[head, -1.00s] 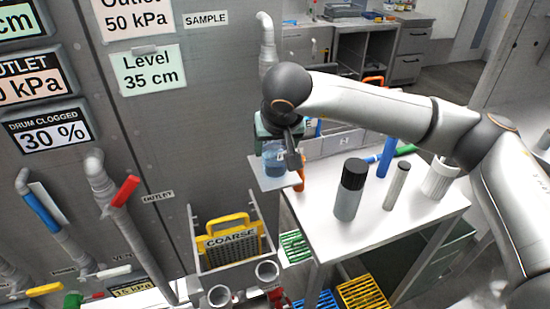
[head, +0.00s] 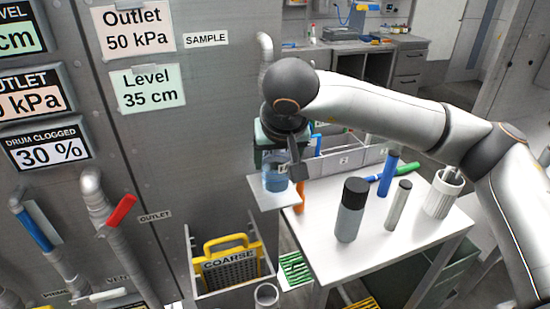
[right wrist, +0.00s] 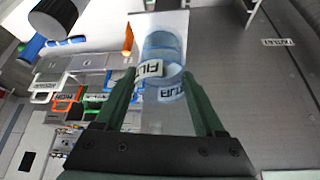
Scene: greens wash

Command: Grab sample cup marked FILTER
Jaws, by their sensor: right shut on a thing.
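The sample cup (right wrist: 164,92) is clear with blue-tinted contents, and its label reads "FIL..." in the right wrist view, the rest cut off by its curve. My right gripper (right wrist: 166,100) is shut on the cup, one dark green finger on each side. In the head view the cup (head: 276,172) shows at the small white shelf (head: 262,194) under the SAMPLE pipe (head: 265,50). I cannot tell whether its base touches the shelf. My left gripper is not in view.
A white table (head: 400,226) holds a black-capped grey bottle (head: 349,212), a slim grey cylinder (head: 398,204), a blue cylinder (head: 387,174) and a white ribbed container (head: 442,194). A yellow COARSE screen (head: 230,264) sits in a bin below. The grey panel wall stands at left.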

